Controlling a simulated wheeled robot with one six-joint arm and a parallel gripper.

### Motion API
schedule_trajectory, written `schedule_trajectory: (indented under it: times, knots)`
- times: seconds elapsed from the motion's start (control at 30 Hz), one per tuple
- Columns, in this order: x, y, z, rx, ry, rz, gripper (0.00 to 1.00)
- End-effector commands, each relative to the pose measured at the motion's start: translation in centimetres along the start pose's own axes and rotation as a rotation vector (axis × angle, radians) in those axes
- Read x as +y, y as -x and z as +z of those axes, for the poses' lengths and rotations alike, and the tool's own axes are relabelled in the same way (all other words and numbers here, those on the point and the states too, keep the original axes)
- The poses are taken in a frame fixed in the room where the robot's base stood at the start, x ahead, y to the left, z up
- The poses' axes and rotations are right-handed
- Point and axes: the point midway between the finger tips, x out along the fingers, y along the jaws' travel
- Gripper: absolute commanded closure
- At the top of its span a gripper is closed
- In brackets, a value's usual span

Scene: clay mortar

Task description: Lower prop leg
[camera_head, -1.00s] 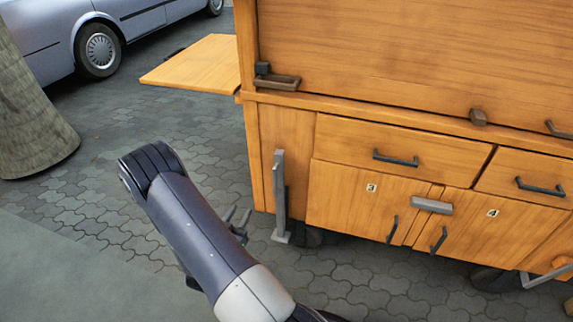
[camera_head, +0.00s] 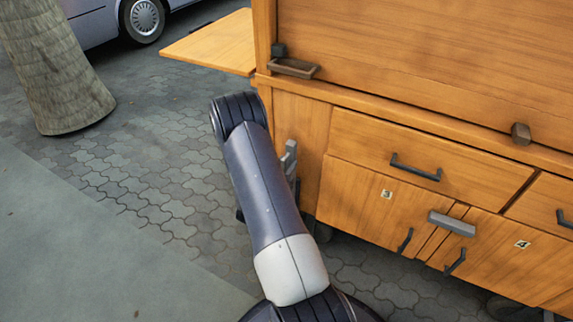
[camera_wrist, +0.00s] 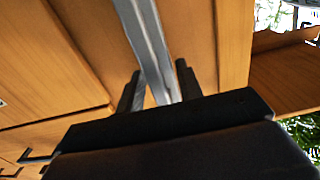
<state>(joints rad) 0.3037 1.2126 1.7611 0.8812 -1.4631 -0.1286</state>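The prop leg is a grey metal bar upright against the left front of the wooden cart. In the head view its upper part (camera_head: 291,157) shows beside my arm, which hides the rest. In the wrist view the leg (camera_wrist: 146,40) runs down between the two dark fingers of my gripper (camera_wrist: 158,78). The fingers are apart, one on each side of the leg, with a gap showing on the left. Contact on the right side is hard to tell.
The cart has drawers with dark handles (camera_head: 416,168), numbered doors and a grey latch (camera_head: 451,223). A wooden side shelf (camera_head: 215,42) sticks out at its left. A tree trunk (camera_head: 55,70) and a parked car (camera_head: 105,18) stand left. The paving between is clear.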

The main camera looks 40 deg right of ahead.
Motion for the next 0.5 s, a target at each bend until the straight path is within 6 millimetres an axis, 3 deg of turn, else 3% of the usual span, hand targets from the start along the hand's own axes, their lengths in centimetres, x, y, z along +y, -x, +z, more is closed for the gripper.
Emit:
schedule_trajectory:
  times: [0.37, 0.5]
  knots:
    - [0.04, -0.55, -0.03, 0.000, 0.001, 0.000, 0.66]
    - [0.04, -0.53, -0.02, 0.000, 0.001, 0.000, 0.78]
